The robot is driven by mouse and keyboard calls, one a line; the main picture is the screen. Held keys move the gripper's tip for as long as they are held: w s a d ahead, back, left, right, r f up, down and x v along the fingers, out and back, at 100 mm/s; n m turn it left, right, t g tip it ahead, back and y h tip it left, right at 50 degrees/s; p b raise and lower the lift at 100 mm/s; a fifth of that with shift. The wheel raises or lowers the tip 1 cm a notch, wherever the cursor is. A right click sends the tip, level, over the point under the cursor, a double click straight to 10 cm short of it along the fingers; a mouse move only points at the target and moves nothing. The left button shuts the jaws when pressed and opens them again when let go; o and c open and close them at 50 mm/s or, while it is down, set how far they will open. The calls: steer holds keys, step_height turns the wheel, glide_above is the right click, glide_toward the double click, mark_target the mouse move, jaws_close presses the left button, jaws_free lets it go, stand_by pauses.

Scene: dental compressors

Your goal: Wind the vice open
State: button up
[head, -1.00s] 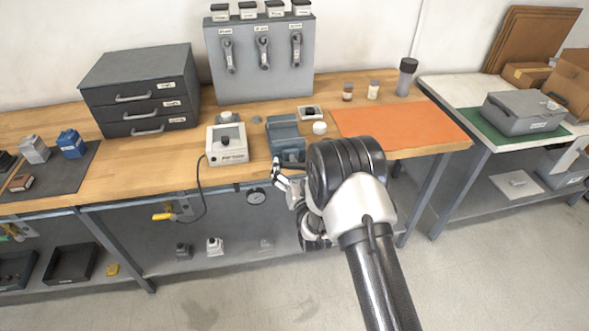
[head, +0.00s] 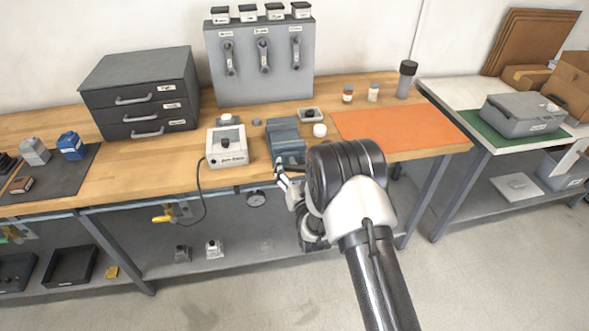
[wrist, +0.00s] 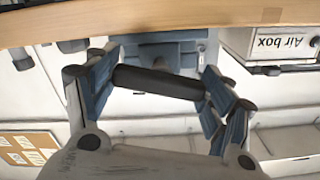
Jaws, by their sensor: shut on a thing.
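The blue-grey vice (head: 285,134) stands at the front edge of the wooden bench, left of the orange mat. In the wrist view its blue body (wrist: 172,50) shows beyond the fingers, with a screw end in the middle. The vice's dark handle bar (wrist: 160,82) lies crosswise between my fingers. My gripper (wrist: 158,88) is shut on this bar, with a blue-padded finger at each end. In the head view my gripper (head: 281,174) is at the vice's front, just off the bench edge; my wrist hides part of it, and the handle cannot be made out there.
A white-grey box (head: 227,146) with a cable stands left of the vice. A small white jar (head: 320,130) and a dark-topped tray (head: 311,115) are close on its right. The orange mat (head: 400,133) is bare.

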steer(key=shift+n, duration=1.8)
steer(key=o, duration=1.1)
steer(key=shift+c, duration=0.2)
steer(key=shift+s, duration=0.1)
steer(key=v, duration=1.2)
steer(key=shift+r, duration=0.1)
